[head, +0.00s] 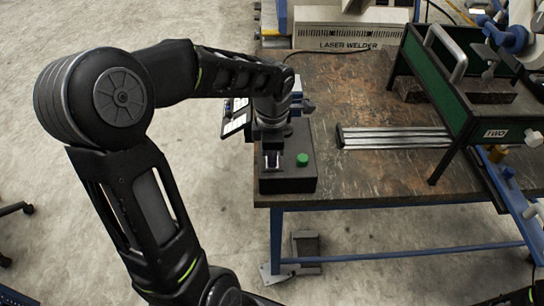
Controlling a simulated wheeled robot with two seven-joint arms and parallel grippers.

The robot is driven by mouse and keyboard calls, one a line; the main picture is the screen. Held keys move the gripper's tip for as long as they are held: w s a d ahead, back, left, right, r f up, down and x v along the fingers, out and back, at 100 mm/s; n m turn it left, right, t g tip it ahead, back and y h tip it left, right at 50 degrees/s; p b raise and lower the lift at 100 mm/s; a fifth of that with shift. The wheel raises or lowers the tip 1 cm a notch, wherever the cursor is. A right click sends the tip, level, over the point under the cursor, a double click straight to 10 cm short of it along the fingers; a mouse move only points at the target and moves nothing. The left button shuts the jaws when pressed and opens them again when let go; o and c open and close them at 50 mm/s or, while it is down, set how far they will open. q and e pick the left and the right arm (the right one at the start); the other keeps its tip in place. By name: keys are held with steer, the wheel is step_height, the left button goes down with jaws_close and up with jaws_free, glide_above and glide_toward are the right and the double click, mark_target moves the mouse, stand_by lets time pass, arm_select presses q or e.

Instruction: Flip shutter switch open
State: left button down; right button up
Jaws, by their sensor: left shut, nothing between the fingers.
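A black control box (290,183) with a green round button (302,160) sits at the near left corner of the workbench. My left arm reaches in from the left, and my left gripper (272,157) points down over the left part of this box. The gripper is shut with nothing in it. A small pale-fronted part (272,161) shows on the box below the gripper. I cannot tell if it is the shutter switch or which way it is set. The gripper and wrist hide the back of the box. My right gripper is out of view.
The workbench (355,180) has free room right of the box. Metal rails (395,137) lie in its middle. A green-sided frame (437,85) with a handle stands at the right. A laser welder unit (350,30) is at the back. White-faced items (235,118) sit beside my wrist.

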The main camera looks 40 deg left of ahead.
arm_select(q)
steer(key=shift+w+a+r, duration=0.25)
steer(key=shift+w+a, duration=0.2)
steer(key=shift+w, duration=0.1)
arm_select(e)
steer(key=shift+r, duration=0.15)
